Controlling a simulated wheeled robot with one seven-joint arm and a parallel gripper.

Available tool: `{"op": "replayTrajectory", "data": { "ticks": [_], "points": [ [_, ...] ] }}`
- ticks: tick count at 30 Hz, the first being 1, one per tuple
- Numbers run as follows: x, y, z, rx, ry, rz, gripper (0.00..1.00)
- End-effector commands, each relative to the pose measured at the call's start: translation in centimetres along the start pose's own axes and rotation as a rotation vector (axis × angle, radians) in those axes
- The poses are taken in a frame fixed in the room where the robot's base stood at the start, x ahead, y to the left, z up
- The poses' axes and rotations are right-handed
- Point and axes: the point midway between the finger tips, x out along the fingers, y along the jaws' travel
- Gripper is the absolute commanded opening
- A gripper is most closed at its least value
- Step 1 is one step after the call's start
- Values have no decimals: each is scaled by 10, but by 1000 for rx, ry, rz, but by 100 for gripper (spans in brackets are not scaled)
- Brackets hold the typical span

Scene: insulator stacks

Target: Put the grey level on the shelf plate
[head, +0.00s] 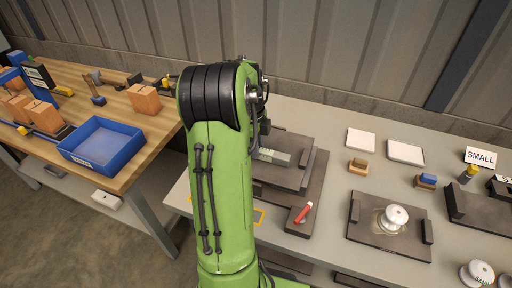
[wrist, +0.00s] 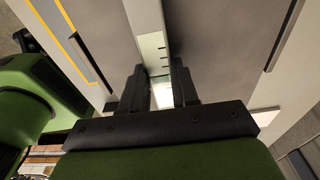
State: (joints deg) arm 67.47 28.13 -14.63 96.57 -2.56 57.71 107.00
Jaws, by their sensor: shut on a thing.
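The grey level (wrist: 150,45) is a pale bar running up from between my gripper's fingers in the wrist view. My gripper (wrist: 160,92) is shut on it. In the head view, part of the level (head: 273,156) shows just right of my green arm, over a dark plate (head: 288,176) with a raised edge on its right. I take this dark plate to be the shelf plate. I cannot tell whether the level touches it. My arm hides the gripper and the level's left part in the head view.
A red marker (head: 302,213) lies on a dark block in front. To the right are a dark tray (head: 372,247) with a white insulator (head: 394,216), white pads (head: 406,152) and a SMALL sign (head: 480,156). A wooden table with a blue bin (head: 101,144) stands left.

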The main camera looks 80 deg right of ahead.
Motion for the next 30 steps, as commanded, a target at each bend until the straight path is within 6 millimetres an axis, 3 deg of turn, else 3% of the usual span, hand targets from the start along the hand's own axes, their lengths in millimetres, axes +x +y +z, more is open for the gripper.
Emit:
{"op": "replayTrajectory", "data": {
  "ticks": [5, 6, 10, 20, 23, 30],
  "points": [
    [2, 0, 0, 0, 0, 0, 0],
    [1, 0, 0, -1, 0, 0, 34],
    [1, 0, 0, -1, 0, 1, 54],
    [-4, 0, 0, -1, 0, -1, 55],
    [-23, -1, 0, -1, -1, -3, 55],
    [-89, -1, 0, -1, -1, -4, 55]
  ]
}}
